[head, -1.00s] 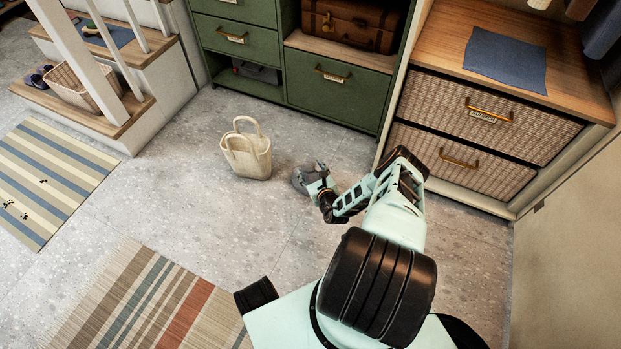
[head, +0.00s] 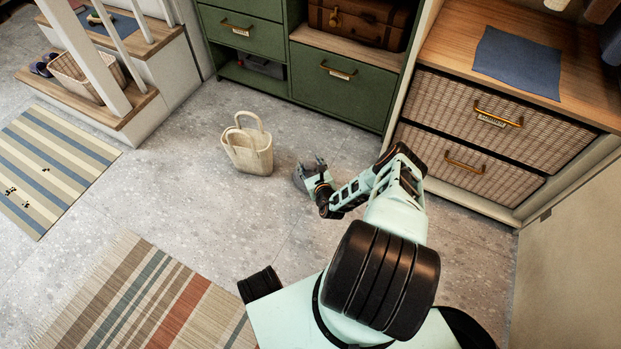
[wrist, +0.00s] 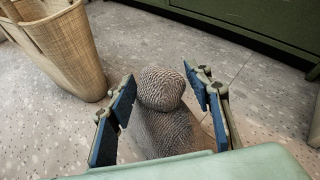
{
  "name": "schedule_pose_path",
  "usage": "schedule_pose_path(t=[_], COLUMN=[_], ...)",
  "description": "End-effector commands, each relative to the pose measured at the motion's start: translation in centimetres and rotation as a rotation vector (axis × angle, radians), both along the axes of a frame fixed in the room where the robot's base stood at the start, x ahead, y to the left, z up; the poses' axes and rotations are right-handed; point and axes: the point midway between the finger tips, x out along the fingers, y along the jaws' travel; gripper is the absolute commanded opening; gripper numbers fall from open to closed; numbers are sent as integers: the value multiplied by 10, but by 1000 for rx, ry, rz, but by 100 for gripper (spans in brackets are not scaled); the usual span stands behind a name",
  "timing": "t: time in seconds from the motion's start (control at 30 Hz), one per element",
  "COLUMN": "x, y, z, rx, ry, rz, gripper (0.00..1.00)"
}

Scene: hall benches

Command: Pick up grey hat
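The grey hat (wrist: 163,120) is a knitted, ribbed thing with a rounded top, lying on the stone floor. In the wrist view it is between the two blue-padded fingers of my gripper (wrist: 164,98), with a gap visible on both sides. The gripper is open around it. The hat's near part is hidden behind my gripper's pale body. In the head view my gripper (head: 318,168) is low at the floor, and a small grey part of the hat (head: 300,180) shows at its left side.
A cream tote bag (head: 247,150) stands just left of the hat; it also shows in the wrist view (wrist: 62,50). A green drawer cabinet (head: 345,95) is behind, and wicker drawers (head: 470,165) are at right. Striped rugs (head: 150,295) lie at left.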

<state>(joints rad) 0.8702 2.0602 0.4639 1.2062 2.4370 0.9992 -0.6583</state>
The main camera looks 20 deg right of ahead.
Motion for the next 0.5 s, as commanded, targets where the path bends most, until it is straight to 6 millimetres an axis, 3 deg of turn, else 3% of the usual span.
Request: schedule_pose_path(t=[0.07, 0.37, 0.5], x=[0, 0, 0], y=[0, 0, 0], z=[0, 0, 0], rx=[0, 0, 0], ry=[0, 0, 0], rz=[0, 0, 0], gripper=[35, 2, 0])
